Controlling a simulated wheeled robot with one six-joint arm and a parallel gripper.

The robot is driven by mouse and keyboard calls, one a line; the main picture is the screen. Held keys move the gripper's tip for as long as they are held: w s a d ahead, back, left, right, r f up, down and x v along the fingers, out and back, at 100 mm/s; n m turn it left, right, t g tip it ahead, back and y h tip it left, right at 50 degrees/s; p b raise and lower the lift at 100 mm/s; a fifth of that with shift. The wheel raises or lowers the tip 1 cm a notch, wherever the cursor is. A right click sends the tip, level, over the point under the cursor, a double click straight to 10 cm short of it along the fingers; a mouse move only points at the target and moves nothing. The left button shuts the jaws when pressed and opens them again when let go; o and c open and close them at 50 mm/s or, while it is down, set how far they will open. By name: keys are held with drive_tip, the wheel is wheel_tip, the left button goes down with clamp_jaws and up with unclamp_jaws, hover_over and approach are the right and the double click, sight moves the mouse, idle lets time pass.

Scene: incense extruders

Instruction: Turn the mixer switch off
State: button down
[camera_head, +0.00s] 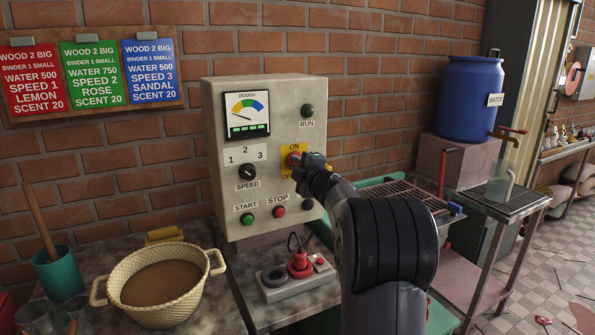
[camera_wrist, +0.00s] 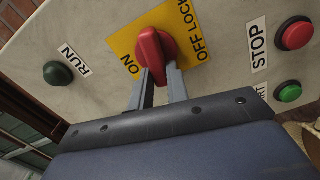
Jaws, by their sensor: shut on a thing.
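The mixer switch is a red knob (camera_head: 292,157) on a yellow plate (camera_head: 285,168) at the right of the beige control panel (camera_head: 225,115). In the wrist view the red knob (camera_wrist: 153,48) sits between the word ON on its left and OFF LOCK on its right. I cannot tell exactly which mark it points to. My gripper (camera_wrist: 159,72) is shut on the knob, a finger on either side. In the head view my gripper (camera_head: 304,161) comes from the lower right and hides part of the plate and its OFF label.
A green start button (camera_head: 247,219), a red stop button (camera_head: 279,211) and a black speed knob (camera_head: 247,171) are left of my gripper. A dark run lamp (camera_head: 308,110) is above. A basket (camera_head: 110,282) stands on the counter and a blue barrel (camera_head: 470,100) at right.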

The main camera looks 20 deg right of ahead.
drive_tip(key=shift+f+n+b, duration=0.25)
drive_tip(key=shift+n+b, duration=0.3)
drive_tip(key=shift+n, duration=0.55)
drive_tip(key=c, duration=1.4)
unclamp_jaws()
drive_tip(key=shift+o, duration=0.2)
drive_tip(key=s+b, duration=0.1)
drive_tip(key=s, duration=0.9)
drive_tip(key=shift+s+d, duration=0.15)
drive_tip(key=shift+s, duration=0.25)
drive_tip(key=w, duration=0.5)
drive_tip(key=w+p, duration=0.1)
drive_tip(key=w, duration=0.4)
drive_tip(key=shift+w+a+r, duration=0.1)
drive_tip(key=shift+w+a, duration=0.1)
drive_tip(key=shift+w, duration=0.2)
